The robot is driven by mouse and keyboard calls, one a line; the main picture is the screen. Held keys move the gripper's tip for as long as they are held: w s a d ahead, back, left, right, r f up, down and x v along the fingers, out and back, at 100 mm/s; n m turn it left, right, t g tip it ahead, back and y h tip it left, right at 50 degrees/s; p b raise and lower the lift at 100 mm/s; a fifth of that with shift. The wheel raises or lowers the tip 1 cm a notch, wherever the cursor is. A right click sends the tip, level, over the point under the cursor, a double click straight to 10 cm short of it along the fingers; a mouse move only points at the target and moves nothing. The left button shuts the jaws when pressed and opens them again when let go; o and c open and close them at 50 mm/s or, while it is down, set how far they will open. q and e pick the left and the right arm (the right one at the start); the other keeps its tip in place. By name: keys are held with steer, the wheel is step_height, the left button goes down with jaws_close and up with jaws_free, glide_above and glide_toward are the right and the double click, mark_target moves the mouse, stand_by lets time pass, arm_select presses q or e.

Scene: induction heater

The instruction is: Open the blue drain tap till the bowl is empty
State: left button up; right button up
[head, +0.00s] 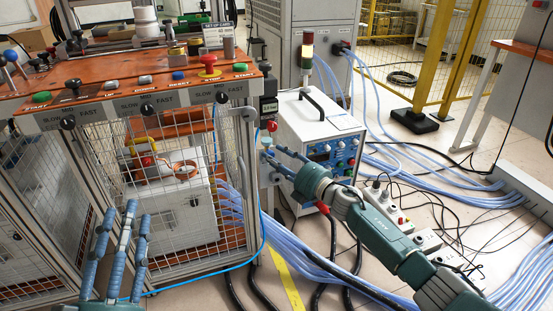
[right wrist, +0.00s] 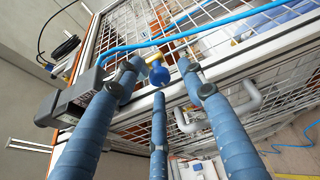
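The blue drain tap (right wrist: 158,75) shows in the right wrist view, with a yellow piece just above it. My right gripper (right wrist: 160,79) is open there, its fingertips spread around the tap with visible gaps at both sides. In the head view my right gripper (head: 268,154) is at the cage's right corner post, below a dark unit with a pressure display (head: 269,107) and a red knob (head: 272,126). The bowl and its liquid level cannot be made out clearly. My left gripper (head: 122,235) is empty and open, low in front of the cage.
The mesh cage (head: 170,210) carries an orange control panel (head: 150,85). A grey handle (right wrist: 248,100) sticks out near my right gripper's fingers. A white heater unit (head: 318,135) stands to the right. Blue hoses (head: 390,160) and cables cover the floor there.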

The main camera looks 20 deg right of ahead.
steer(key=v, duration=1.2)
steer(key=shift+f, duration=0.1)
